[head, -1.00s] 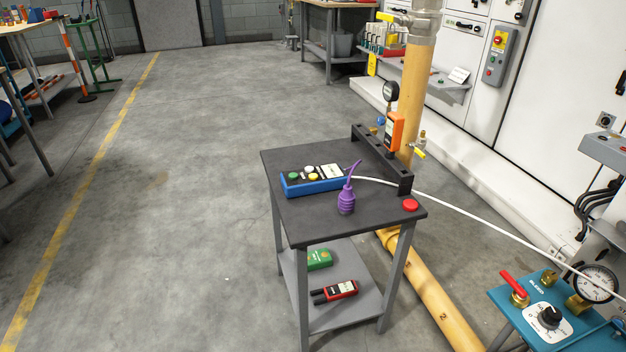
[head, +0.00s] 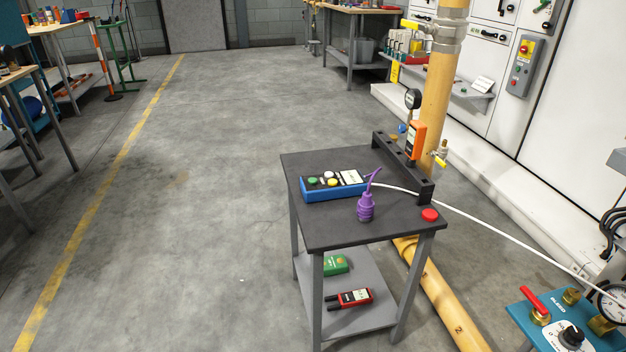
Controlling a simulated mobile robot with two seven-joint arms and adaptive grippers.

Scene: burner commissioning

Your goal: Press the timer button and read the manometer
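A small dark-topped cart (head: 320,232) stands right of the middle in the head view. On it lies a blue box (head: 335,193) with green, white and yellow buttons and a pale label. A red round button (head: 430,215) sits at the cart's near right corner. An orange handheld device (head: 415,141) stands upright in the black rack (head: 402,167) at the cart's right edge. A round black gauge (head: 412,98) shows behind it, too small to read. A white-faced dial gauge (head: 615,303) is cut off at the right edge. Neither gripper is in view.
A purple bulb (head: 366,207) stands on the cart beside the blue box. A white hose (head: 500,235) runs from the box toward the teal panel (head: 532,318) at lower right. A yellow pipe (head: 438,100) rises behind the cart. The floor left of the cart is clear.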

